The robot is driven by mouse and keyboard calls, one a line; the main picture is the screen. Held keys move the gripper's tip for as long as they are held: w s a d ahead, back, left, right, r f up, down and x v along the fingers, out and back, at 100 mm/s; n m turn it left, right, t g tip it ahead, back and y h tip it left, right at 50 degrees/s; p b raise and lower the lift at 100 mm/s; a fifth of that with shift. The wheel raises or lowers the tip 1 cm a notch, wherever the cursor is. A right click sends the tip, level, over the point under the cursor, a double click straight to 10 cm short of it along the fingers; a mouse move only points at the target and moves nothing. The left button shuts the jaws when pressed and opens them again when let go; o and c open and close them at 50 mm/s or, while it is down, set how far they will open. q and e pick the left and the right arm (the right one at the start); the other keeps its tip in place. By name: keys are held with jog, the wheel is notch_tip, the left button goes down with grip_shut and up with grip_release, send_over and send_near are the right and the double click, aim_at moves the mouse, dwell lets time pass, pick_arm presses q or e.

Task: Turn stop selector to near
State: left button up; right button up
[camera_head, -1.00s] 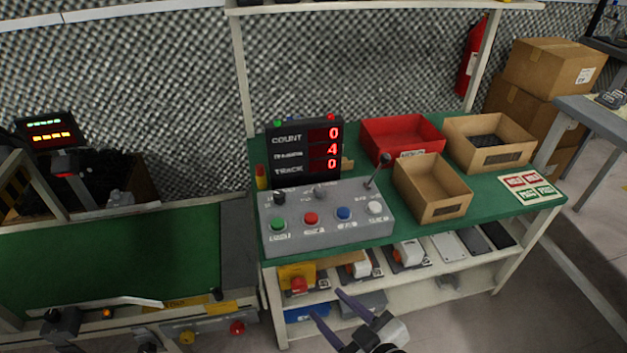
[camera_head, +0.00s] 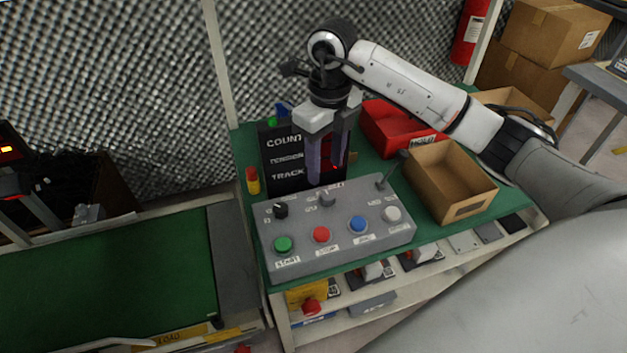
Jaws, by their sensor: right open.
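The grey control box (camera_head: 335,258) sits on the green bench top. At its back edge are a black knob (camera_head: 281,211) on the left and a grey knob (camera_head: 327,200) in the middle; their small labels are too blurred to read, so I cannot tell for sure which is the stop selector. My right gripper (camera_head: 326,182) points down, open and empty, with its fingers just above and behind the grey knob, seemingly apart from it. It hides the digits of the black count display (camera_head: 283,160). My left gripper is out of view.
Green (camera_head: 283,244), red (camera_head: 321,235), blue (camera_head: 358,224) and white (camera_head: 392,214) buttons line the box's front. A lever (camera_head: 388,172) stands at its right. A red bin (camera_head: 385,138) and a cardboard tray (camera_head: 452,202) are close on the right, under my arm.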

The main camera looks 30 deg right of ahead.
aim_at(328, 195)
jog(key=shift+h, duration=0.3)
jog(key=f, duration=0.6)
jog(key=d+f, duration=0.1)
jog(key=f, duration=0.2)
jog(key=shift+d+f, duration=0.1)
jog(key=shift+f, duration=0.3)
jog(key=c, duration=1.1)
